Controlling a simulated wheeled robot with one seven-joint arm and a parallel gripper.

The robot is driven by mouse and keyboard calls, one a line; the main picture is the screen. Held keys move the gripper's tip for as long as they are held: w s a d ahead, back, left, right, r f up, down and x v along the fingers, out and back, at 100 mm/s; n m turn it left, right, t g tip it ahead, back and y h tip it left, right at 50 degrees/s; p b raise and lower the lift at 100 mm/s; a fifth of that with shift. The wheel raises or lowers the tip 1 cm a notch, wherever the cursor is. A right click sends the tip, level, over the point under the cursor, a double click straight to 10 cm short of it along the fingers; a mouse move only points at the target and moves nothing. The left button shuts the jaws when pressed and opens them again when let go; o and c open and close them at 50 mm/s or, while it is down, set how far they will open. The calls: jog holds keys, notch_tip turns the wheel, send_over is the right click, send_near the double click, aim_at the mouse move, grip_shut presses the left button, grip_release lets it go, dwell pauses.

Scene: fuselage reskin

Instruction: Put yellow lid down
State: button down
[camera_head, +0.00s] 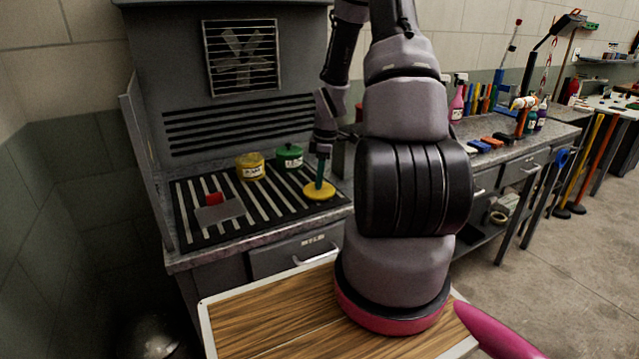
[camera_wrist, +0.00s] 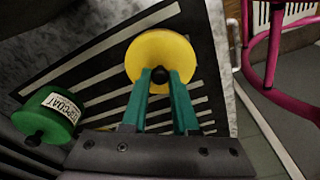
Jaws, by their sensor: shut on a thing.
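The yellow lid (camera_head: 319,195) is a round disc at the right end of the slatted bench top. It also shows in the wrist view (camera_wrist: 158,48), with a black knob at its middle. My gripper (camera_head: 319,182) points down with its green fingers shut on the knob, also clear in the wrist view (camera_wrist: 160,78). The lid is at or very near the bench top; I cannot tell whether it touches. A yellow pot (camera_head: 250,167) with a label stands left of the lid, further back.
A green pot (camera_head: 289,156) with a lid stands close behind the yellow lid; it is at the left in the wrist view (camera_wrist: 48,116). A grey plate (camera_head: 222,212) with a red block (camera_head: 214,198) lies at left. Slats (camera_head: 265,198) between them are clear.

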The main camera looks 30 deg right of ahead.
jog(key=shift+f, duration=0.7)
jog(key=shift+f, duration=0.15)
jog(key=c, duration=0.7)
grip_release()
notch_tip(320, 180, up, 12)
jog(key=d, duration=0.1)
notch_tip(320, 180, up, 18)
jog(key=f+m+t+h, duration=0.1)
jog(key=m+t, duration=0.2)
jog(key=m, duration=0.5)
send_over(324, 189)
jog(key=s+a, duration=0.7)
jog(key=a, duration=0.1)
jog(key=s+a+r+m+t, duration=0.1)
jog(key=s+a+r+m, duration=0.1)
jog(key=s+r+m, duration=0.1)
jog(key=s+a+r+m+t+y, duration=0.1)
jog(key=s+a+r+m, duration=0.1)
jog(key=s, duration=0.3)
jog(key=s+a+r+m+t, duration=0.1)
jog(key=s+a+r+m, duration=0.1)
jog(key=s+r+m, duration=0.1)
jog(key=shift+s+a+r+m+t+y, duration=0.3)
jog(key=shift+s+a+r+y, duration=0.1)
jog(key=shift+s+r, duration=0.1)
